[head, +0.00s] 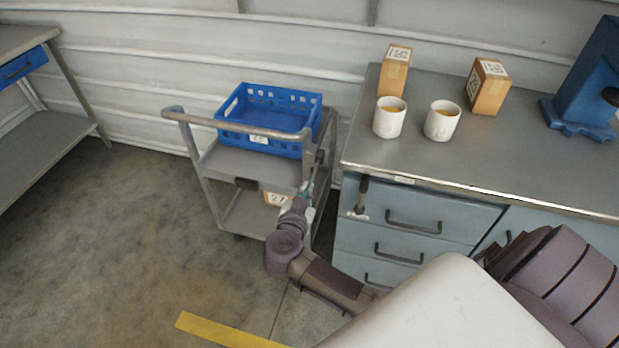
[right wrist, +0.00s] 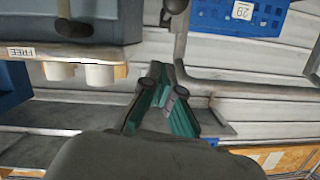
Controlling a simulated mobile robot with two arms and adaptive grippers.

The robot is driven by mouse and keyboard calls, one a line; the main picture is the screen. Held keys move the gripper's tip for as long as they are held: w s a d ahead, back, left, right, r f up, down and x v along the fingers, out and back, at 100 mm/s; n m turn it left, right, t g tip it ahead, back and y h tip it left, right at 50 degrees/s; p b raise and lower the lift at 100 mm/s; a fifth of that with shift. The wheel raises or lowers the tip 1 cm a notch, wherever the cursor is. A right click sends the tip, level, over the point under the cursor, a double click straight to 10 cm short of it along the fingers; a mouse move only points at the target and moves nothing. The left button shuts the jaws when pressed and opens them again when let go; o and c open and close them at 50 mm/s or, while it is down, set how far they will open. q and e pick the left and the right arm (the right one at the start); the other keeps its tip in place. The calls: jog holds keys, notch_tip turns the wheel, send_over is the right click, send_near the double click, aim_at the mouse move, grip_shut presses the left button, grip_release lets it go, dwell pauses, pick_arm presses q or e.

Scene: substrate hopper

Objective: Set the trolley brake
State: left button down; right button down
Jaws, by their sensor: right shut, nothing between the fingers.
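The grey trolley (head: 200,140) stands left of the counter, with its push bar on the near left side. A dark-tipped lever (head: 319,157), which may be the brake, is at its right near post. It seems to show in the right wrist view too, as a dark knob on a rod (right wrist: 175,8). My right gripper (head: 308,192) is shut and empty, low beside that post and below the lever. Its green fingers (right wrist: 163,80) show in the right wrist view, apart from the knob. The lever's setting cannot be read. My left gripper is out of view.
A blue crate (head: 262,118) sits on the trolley's top shelf, a box (head: 277,199) lower down. The counter (head: 440,160) right of it carries two mugs, two boxes and a blue machine. Another dark-handled lever (head: 363,186) is at the cabinet's corner. Floor on the left is clear.

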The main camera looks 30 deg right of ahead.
send_over(313, 180)
jog(key=s, duration=0.2)
notch_tip(313, 180, down, 2)
jog(key=f, duration=0.1)
jog(key=w+f+b, duration=0.1)
jog(key=shift+a+f, duration=0.3)
jog(key=shift+a, duration=0.05)
jog(key=shift+a+f, duration=0.15)
jog(key=shift+f, duration=0.65)
jog(key=shift+w+h, duration=0.15)
jog(key=shift+h, duration=0.15)
jog(key=shift+f+t, duration=0.3)
jog(key=shift+t, duration=0.1)
